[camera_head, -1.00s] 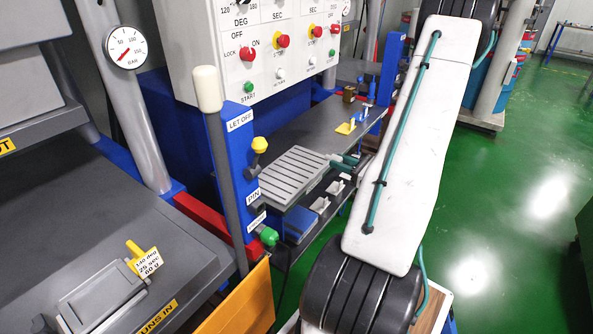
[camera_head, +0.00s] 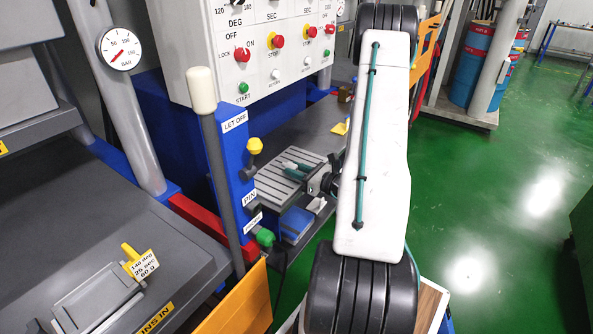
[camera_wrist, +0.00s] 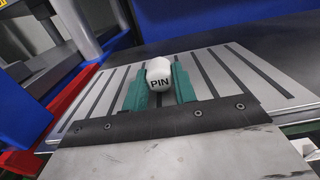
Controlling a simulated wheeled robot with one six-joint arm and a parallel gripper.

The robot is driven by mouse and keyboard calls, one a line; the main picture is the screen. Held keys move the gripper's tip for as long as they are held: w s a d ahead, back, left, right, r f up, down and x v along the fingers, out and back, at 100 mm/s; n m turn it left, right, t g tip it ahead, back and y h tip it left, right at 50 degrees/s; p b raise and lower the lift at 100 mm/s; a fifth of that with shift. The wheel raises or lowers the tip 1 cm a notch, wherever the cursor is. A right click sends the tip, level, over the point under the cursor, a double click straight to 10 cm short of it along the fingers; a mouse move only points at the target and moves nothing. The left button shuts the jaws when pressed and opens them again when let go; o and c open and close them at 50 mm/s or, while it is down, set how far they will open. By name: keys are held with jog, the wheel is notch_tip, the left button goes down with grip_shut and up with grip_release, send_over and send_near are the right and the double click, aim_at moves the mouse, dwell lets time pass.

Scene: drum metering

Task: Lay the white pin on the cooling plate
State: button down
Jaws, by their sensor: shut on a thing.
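The white pin (camera_wrist: 158,72), marked PIN, is held between the two green fingers of my gripper (camera_wrist: 160,88) in the wrist view. My gripper is shut on it. The grey slotted cooling plate (camera_wrist: 225,65) lies beneath and around the fingers; I cannot tell whether the pin touches it. In the head view my gripper (camera_head: 298,168) is over the cooling plate (camera_head: 275,185), low and near its right side. The pin is not clear in that view.
A blue post with labels and a yellow knob (camera_head: 254,146) stands left of the plate. A lever with a white grip (camera_head: 202,90) rises in front. A blue box (camera_head: 296,224) sits below the plate. The control panel (camera_head: 245,50) hangs behind. A yellow piece (camera_head: 340,128) lies farther back.

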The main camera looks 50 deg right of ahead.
jog(key=c, duration=1.1)
grip_release()
jog(key=shift+f, duration=0.15)
jog(key=shift+r, duration=0.2)
jog(key=s, duration=0.8)
jog(key=s+d, duration=0.1)
jog(key=s, duration=0.3)
jog(key=shift+a, duration=0.15)
